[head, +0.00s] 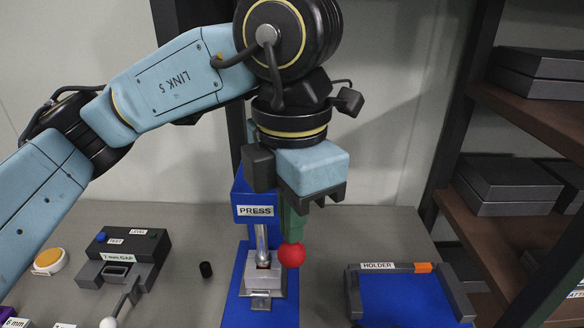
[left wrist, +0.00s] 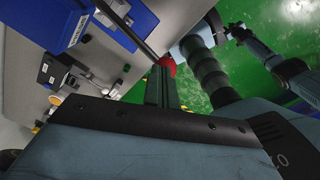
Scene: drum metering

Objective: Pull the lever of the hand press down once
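The hand press (head: 255,190) is blue with a PRESS label and stands on a blue base, its metal ram above a pale block (head: 262,283). Its lever ends in a red ball knob (head: 291,255); in the left wrist view the dark lever rod (left wrist: 134,40) runs to the knob (left wrist: 168,64). My left gripper (head: 292,236) points down over the knob, its green fingers close together and the knob at their tips. It also shows in the left wrist view (left wrist: 163,78). I cannot tell whether the tips touch the knob. My right gripper is not in view.
A HOLDER tray (head: 353,295) with a blue floor stands right of the press. A dark 7 mm gap gauge (head: 122,262) and an orange button (head: 48,258) are at left. A small black cylinder (head: 206,269) stands between gauge and press. Shelves (head: 535,115) rise at right.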

